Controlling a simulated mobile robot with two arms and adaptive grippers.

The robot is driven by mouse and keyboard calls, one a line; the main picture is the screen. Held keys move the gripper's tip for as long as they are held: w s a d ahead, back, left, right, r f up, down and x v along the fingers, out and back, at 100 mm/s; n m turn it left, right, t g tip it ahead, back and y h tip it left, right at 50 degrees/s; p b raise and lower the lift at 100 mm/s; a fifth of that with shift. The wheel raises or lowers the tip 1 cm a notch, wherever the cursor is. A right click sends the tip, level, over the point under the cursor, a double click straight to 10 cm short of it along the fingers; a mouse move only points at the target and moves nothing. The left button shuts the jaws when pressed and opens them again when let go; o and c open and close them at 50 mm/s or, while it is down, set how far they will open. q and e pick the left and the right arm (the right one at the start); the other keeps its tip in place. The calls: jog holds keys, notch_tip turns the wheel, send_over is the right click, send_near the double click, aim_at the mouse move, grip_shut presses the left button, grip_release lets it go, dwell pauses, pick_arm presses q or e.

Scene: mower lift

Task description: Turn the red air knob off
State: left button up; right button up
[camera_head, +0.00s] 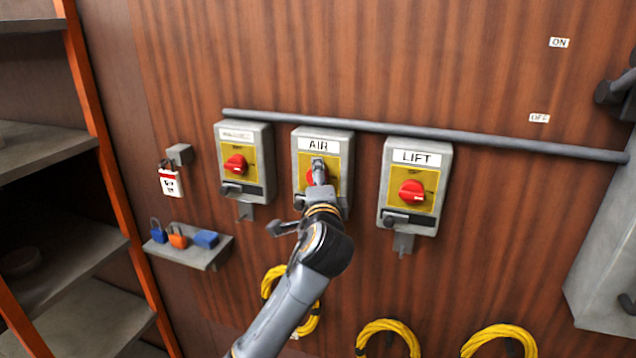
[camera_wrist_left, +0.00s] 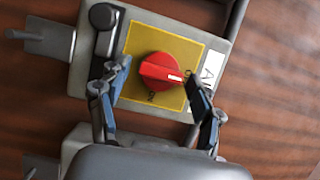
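The AIR box (camera_head: 301,143) is the middle of three grey switch boxes on the wall. Its red knob (camera_head: 310,178) sits on a yellow plate and is partly hidden by my left gripper (camera_head: 319,170) in the head view. In the left wrist view the red knob (camera_wrist_left: 158,70) shows between the two blue-padded fingers of my left gripper (camera_wrist_left: 158,75). The fingers are open, one on each side of the knob. The right finger is very near the knob's white-marked end, which points toward the AIR label; contact cannot be told. My right gripper is not in view.
A LIFT box (camera_head: 414,157) stands right and another switch box (camera_head: 230,135) left, both with red knobs. A grey pipe (camera_head: 480,143) runs above. A small shelf (camera_head: 205,254) holds padlocks. Yellow coiled cables (camera_head: 390,325) hang below. A grey cabinet (camera_head: 605,240) is at the right.

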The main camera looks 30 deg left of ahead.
pick_arm(q)
jog(key=v, duration=1.2)
dwell(0.3)
